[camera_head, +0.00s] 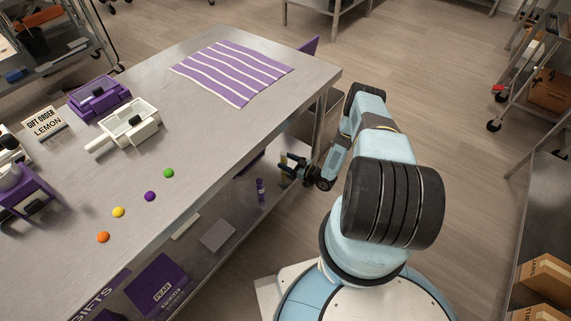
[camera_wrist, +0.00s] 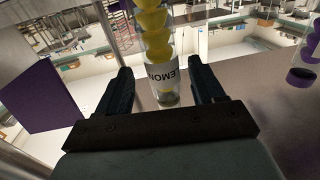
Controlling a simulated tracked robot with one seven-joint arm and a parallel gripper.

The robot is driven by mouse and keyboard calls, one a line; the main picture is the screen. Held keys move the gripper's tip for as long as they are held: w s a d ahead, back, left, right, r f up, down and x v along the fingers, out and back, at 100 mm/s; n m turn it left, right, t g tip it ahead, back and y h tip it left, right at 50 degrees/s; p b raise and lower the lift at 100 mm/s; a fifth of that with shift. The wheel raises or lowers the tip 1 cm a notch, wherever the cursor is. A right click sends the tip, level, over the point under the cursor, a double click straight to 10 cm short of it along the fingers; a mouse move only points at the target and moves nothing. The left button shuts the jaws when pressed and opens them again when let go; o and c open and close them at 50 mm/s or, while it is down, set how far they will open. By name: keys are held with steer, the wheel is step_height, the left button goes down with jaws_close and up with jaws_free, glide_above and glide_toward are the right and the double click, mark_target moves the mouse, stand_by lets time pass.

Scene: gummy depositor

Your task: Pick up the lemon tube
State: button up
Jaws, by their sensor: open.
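My gripper is open, with a visible gap beside the tube on either side. In the head view my gripper (camera_head: 288,166) reaches in at the right end of the table's lower shelf. The lemon tube is too small and covered there to make out clearly.
A purple tube (camera_head: 260,189) stands on the lower shelf left of my gripper; its purple cap (camera_wrist: 302,78) shows at right in the wrist view. A purple panel (camera_wrist: 42,95) is at left there. The steel tabletop (camera_head: 215,130) overhangs the shelf, with a table leg (camera_head: 320,118) close by.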

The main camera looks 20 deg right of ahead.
steer(key=shift+x, duration=1.85)
steer(key=shift+a, duration=0.15)
steer(key=c, duration=1.1)
